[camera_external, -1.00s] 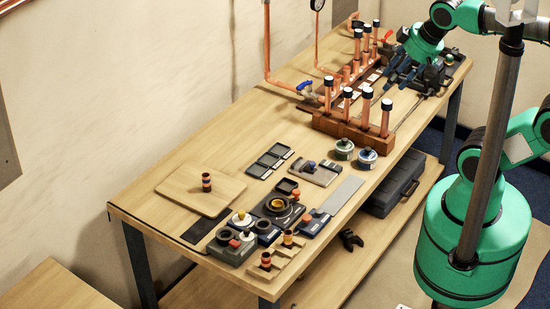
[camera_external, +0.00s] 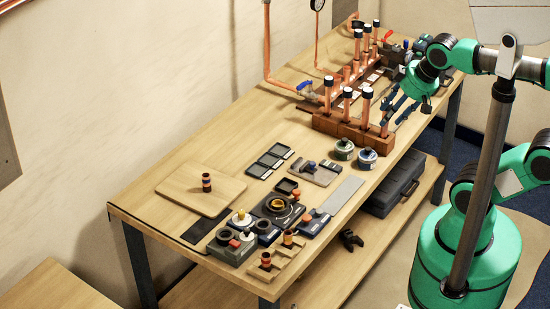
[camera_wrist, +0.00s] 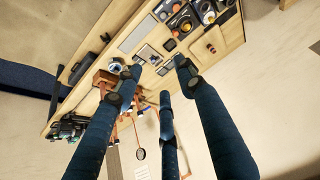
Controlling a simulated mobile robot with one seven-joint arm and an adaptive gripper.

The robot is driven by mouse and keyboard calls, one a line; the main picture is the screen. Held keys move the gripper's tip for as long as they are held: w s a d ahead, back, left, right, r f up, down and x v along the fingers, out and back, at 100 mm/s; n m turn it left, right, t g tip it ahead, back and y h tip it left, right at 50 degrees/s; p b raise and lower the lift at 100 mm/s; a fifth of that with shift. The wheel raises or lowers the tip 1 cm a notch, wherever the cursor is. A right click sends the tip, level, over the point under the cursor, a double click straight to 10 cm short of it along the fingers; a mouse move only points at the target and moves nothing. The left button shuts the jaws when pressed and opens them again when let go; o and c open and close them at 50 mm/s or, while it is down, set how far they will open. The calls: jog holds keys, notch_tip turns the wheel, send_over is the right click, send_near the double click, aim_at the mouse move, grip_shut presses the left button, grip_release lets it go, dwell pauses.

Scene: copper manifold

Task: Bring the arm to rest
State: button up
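My arm reaches in from the right, and its wrist is over the far right part of the workbench (camera_external: 230,150). My gripper (camera_external: 396,110) points down and left, beside the wooden block (camera_external: 350,130) that holds upright copper pipes with black caps. In the wrist view my gripper (camera_wrist: 160,80) shows its dark blue fingers spread apart with nothing between them. The bench lies beyond the fingertips there, seen at a slant. How high the fingers are above the bench is hard to tell.
Copper pipework with a blue-handled valve (camera_external: 305,86) rises at the back wall. Two round tins (camera_external: 367,158), trays and fittings sit on the front half. A wooden board (camera_external: 200,190) carries a small copper fitting. A dark case (camera_external: 394,187) is on the lower shelf.

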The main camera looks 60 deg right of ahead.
notch_tip(320, 180, down, 5)
jog(key=b, duration=0.4)
jog(key=shift+f, duration=0.2)
dwell(1.0)
